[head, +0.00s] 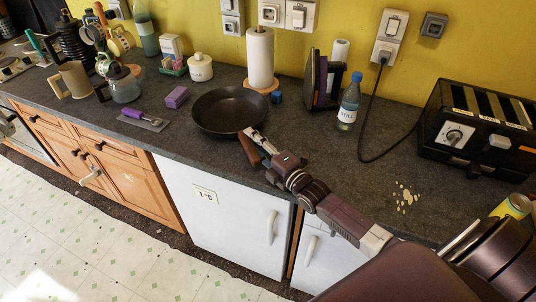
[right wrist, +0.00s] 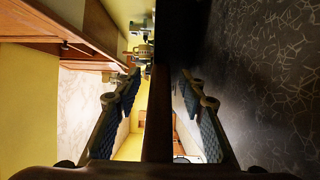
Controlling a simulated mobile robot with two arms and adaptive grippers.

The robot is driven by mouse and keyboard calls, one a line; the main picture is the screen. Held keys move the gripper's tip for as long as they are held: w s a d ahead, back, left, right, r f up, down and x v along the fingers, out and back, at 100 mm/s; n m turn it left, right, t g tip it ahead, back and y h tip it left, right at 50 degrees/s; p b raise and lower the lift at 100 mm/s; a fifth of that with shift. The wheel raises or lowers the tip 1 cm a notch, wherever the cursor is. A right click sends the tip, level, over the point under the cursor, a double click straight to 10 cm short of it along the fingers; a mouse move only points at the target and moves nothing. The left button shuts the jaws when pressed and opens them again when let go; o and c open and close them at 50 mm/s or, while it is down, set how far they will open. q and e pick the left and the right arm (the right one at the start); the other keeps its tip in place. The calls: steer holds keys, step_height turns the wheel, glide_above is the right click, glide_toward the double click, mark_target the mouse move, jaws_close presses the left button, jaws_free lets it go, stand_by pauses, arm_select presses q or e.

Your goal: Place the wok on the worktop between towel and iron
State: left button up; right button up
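The wok (head: 229,112), black and round, sits upright on the worktop (head: 330,185), in front and left of the paper towel roll (head: 260,58). Its brown handle (head: 248,151) points toward the front edge. A dark upright thing (head: 315,80) right of the roll looks like the iron. My right gripper (head: 254,137) is at the handle, its fingers apart. In the right wrist view, a dark brown bar (right wrist: 157,150), seemingly the handle, shows between the spread fingers, with gaps on both sides. My left gripper is not in view.
A small blue cube (head: 277,97) lies beside the towel roll's base. A water bottle (head: 349,103), a cable and a black toaster (head: 475,130) stand right. Light crumbs (head: 405,197) lie in front. A purple block (head: 176,97) and purple-handled tool (head: 145,118) lie left of the wok.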

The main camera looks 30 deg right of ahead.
steer(key=s, duration=0.3)
steer(key=s+d+b, duration=0.1)
steer(key=s, duration=0.2)
steer(key=s+d, duration=0.1)
steer(key=s, duration=0.3)
steer(key=shift+s+f, duration=0.1)
stand_by(0.3)
